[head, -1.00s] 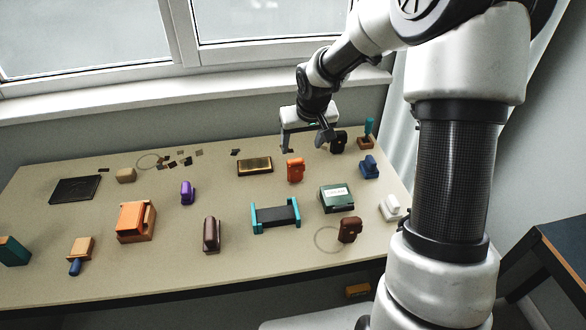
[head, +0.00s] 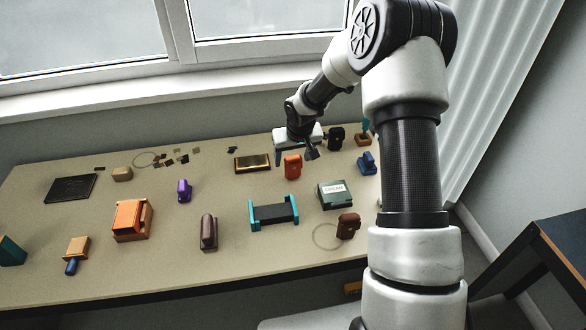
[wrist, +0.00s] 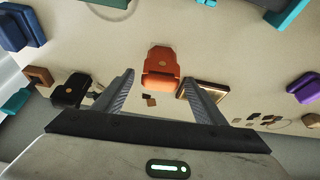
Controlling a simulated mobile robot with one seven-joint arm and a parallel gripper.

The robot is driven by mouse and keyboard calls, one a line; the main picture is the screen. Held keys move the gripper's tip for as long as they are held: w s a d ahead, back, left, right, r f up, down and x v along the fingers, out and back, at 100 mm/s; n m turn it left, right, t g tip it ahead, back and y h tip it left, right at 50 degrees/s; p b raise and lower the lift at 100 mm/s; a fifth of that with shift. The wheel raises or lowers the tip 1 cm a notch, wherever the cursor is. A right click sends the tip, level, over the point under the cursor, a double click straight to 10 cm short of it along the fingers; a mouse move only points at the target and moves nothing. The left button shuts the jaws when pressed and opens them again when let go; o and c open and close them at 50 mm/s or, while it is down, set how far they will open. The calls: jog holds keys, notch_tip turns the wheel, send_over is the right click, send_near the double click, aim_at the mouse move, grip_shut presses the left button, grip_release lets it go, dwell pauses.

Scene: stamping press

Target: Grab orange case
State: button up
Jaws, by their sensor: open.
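The small orange case (head: 293,166) stands upright on the beige table, right of the gold-topped block. My gripper (head: 296,154) is just behind and above it, with its fingers spread and nothing held. In the wrist view the orange case (wrist: 161,69) appears between and just beyond the tips of my open gripper (wrist: 158,78). I cannot tell how high the fingertips are above the table.
A black case (head: 336,138) stands close to the right of my gripper, and the gold-topped block (head: 252,163) lies to the left. A teal-ended stand (head: 273,212) and a green box (head: 336,195) are nearer the front. A larger orange box (head: 130,218) sits farther left.

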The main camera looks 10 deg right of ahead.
jog(key=shift+c, duration=0.5)
jog(key=c, duration=1)
jog(key=shift+r, duration=0.15)
